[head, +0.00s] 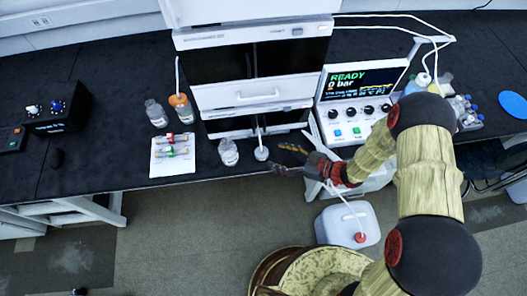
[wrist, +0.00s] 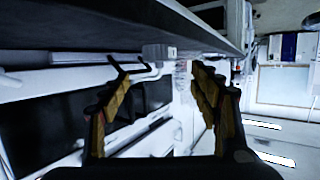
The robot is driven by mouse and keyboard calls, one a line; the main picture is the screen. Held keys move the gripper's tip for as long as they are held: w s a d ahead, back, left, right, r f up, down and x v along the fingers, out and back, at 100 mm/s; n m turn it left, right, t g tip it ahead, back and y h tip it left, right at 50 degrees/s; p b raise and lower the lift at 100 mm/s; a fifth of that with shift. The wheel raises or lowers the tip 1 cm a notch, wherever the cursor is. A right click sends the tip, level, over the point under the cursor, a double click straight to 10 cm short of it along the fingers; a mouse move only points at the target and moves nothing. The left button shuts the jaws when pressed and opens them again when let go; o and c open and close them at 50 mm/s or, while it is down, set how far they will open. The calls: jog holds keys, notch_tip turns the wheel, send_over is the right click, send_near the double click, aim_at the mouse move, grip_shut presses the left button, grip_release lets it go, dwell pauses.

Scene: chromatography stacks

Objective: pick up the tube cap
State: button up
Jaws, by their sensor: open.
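My gripper (head: 281,159) is open and empty at the bench's front edge, right of a small white round piece (head: 261,153) with a thin upright stem. In the wrist view, my gripper's two fingers (wrist: 160,72) stand wide apart with nothing between them. A grey block with a bent white pipe (wrist: 158,52) shows beyond them. I cannot single out a loose tube cap for certain. Small tubes with red and green caps (head: 172,145) lie on a white mat (head: 173,169) to the left, well away from my gripper.
The white instrument stack (head: 250,95) rises behind my gripper. A clear bottle (head: 228,152) stands left of the white round piece. A control box with a lit screen (head: 360,95) is to the right. A white canister with a red cap (head: 347,224) stands on the floor.

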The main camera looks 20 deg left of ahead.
aim_at(261, 152)
jog(key=b+x, duration=0.1)
jog(key=x, duration=0.5)
jog(key=shift+a+f+b, duration=0.25)
jog(key=shift+f+b, duration=0.1)
jog(key=shift+c, duration=0.7)
jog(key=c, duration=1.1)
jog(key=shift+c, duration=0.2)
